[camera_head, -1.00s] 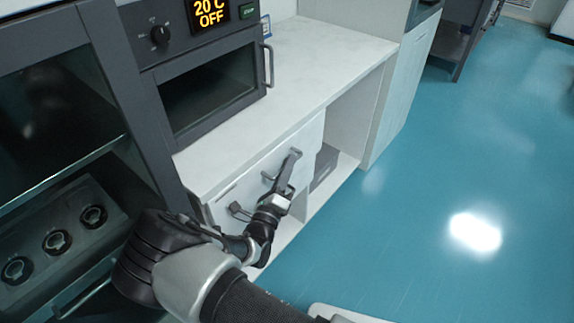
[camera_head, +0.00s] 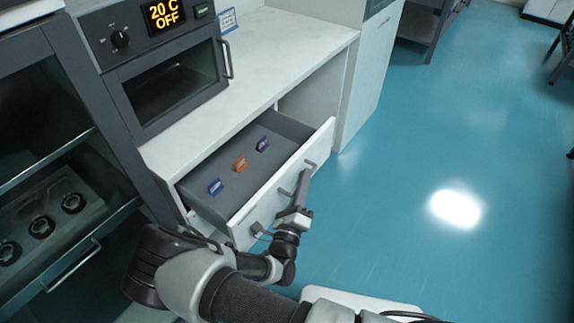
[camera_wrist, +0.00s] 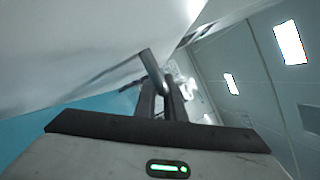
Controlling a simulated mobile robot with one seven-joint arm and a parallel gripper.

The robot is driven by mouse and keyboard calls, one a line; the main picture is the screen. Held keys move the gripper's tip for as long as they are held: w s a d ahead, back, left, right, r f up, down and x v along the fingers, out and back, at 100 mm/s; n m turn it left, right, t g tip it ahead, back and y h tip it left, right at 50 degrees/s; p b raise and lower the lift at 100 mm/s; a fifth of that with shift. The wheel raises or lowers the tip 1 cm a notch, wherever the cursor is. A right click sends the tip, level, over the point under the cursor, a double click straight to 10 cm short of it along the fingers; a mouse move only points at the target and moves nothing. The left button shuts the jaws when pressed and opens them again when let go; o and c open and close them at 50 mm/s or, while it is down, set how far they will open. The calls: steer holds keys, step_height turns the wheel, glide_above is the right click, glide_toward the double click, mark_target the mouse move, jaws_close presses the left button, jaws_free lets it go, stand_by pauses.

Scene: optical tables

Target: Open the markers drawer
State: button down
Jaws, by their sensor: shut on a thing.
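A white-fronted drawer (camera_head: 264,205) under the white counter is pulled well out, and its grey inside shows in the head view. Small blue (camera_head: 215,186), orange (camera_head: 240,164) and purple (camera_head: 262,144) pieces stand spaced apart on its floor. My gripper (camera_head: 303,182) is at the drawer front, shut on the grey bar handle (camera_head: 286,193). In the wrist view, my gripper's fingers (camera_wrist: 164,95) close around the handle (camera_wrist: 151,66) beside the white front. The fingers hide part of the handle. I cannot read any name on the drawer.
An oven-like unit (camera_head: 168,82) with a display reading "20 C OFF" stands on the counter (camera_head: 285,48). A dark glass-fronted cabinet (camera_head: 60,130) is at the left. The teal floor (camera_head: 440,130) at the right is clear.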

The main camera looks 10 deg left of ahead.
steer(key=s+d+p, duration=0.1)
steer(key=s+d, duration=0.1)
steer(key=d, duration=0.4)
steer(key=shift+s+d+p, duration=0.2)
steer(key=shift+s+p, duration=0.1)
steer(key=shift+s, duration=0.05)
steer(key=c, duration=1.8)
jaws_free()
steer(key=shift+c, duration=0.2)
steer(key=v, duration=1.7)
steer(key=shift+s, duration=0.2)
